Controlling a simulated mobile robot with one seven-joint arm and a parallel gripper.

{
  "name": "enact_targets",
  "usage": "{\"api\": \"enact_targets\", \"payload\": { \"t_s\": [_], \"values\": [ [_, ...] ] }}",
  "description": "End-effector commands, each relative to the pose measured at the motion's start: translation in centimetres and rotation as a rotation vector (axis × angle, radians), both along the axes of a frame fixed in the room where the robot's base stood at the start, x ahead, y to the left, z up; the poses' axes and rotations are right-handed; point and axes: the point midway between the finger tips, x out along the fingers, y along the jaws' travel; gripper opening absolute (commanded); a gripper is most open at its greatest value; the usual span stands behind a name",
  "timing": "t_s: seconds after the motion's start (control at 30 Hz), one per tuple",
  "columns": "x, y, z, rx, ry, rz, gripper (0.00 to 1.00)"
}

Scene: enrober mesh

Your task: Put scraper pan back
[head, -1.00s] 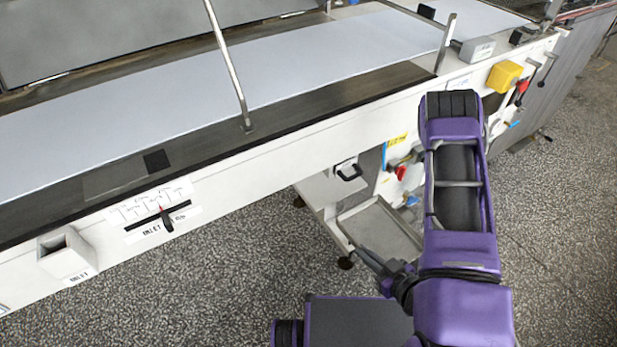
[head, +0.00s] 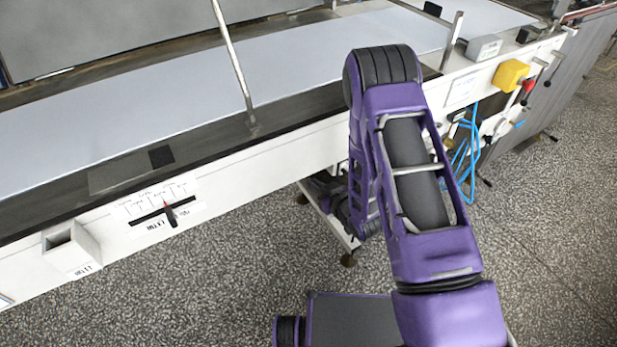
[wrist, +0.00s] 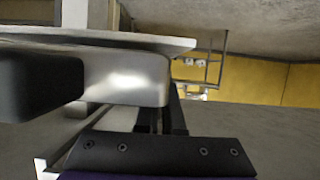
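A shiny metal piece with a flat rim (wrist: 125,80) fills the upper left of the wrist view; it looks like the scraper pan. In the head view the pan is hidden behind my purple arm. My gripper (wrist: 164,118) shows in the wrist view as two dark fingers rising from its black base. They stand close together at the right end of the metal piece. Their tips are hidden, so I cannot tell whether they grip it. The head view does not show my gripper; my forearm reaches down under the machine's edge.
The long white machine (head: 275,160) crosses the head view, with a belt on top. Blue hoses (head: 468,150) and a yellow box (head: 510,74) are to the right of my arm. A black rounded part (wrist: 40,85) is close at left in the wrist view. Speckled floor is free in front.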

Motion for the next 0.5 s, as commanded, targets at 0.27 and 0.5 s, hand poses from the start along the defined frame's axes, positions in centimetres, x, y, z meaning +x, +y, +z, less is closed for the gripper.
{"api": "enact_targets", "payload": {
  "t_s": [0.27,0.5],
  "values": [
    [3.1,2.1,0.1,0.0,-0.004,0.002,0.0],
    [3.4,2.3,-0.6,-0.001,-0.002,-0.001,0.0]
  ]
}}
